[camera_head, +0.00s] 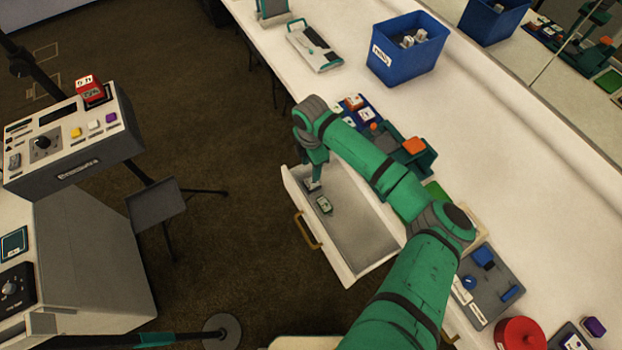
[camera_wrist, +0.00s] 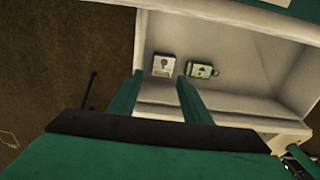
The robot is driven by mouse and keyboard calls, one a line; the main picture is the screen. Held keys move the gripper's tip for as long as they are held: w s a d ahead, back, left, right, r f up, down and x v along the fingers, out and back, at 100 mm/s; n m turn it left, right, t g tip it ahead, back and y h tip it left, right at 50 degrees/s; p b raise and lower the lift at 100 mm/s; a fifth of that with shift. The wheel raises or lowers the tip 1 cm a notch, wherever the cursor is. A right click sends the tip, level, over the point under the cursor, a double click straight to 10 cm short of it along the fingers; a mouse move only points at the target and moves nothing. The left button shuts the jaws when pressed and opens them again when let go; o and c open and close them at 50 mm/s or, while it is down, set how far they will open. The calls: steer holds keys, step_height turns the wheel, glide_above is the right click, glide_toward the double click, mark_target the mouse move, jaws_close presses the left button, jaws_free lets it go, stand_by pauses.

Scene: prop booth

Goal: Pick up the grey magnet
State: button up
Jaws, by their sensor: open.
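A small grey-white square piece with a dark round mark, which looks like the grey magnet (camera_wrist: 163,64), lies in the open drawer (camera_head: 362,236). In the wrist view it appears between and just beyond the fingertips of my gripper (camera_wrist: 160,75). My gripper is open, with nothing held. In the head view my gripper (camera_head: 315,184) points down into the drawer's far left corner and mostly hides the magnet. I cannot tell whether the fingers touch it. A green and white tag with a ring (camera_wrist: 202,70) lies just right of the magnet; it also shows in the head view (camera_head: 324,205).
The drawer walls stand close around my gripper. The white counter (camera_head: 540,190) above holds a blue bin (camera_head: 408,62), a green tray with an orange block (camera_head: 414,147), and a grey tray (camera_head: 492,300). The drawer's near part is empty.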

mark_target(310, 183)
steer(key=f, duration=0.3)
steer(key=shift+s+d, duration=0.15)
steer(key=shift+s, duration=0.15)
steer(key=shift+s+a+f, duration=0.1)
steer(key=shift+a+f, duration=0.05)
steer(key=shift+f, duration=1.2)
steer(key=shift+s+a+f, duration=0.1)
steer(key=shift+f, duration=1.25)
steer(key=c, duration=0.7)
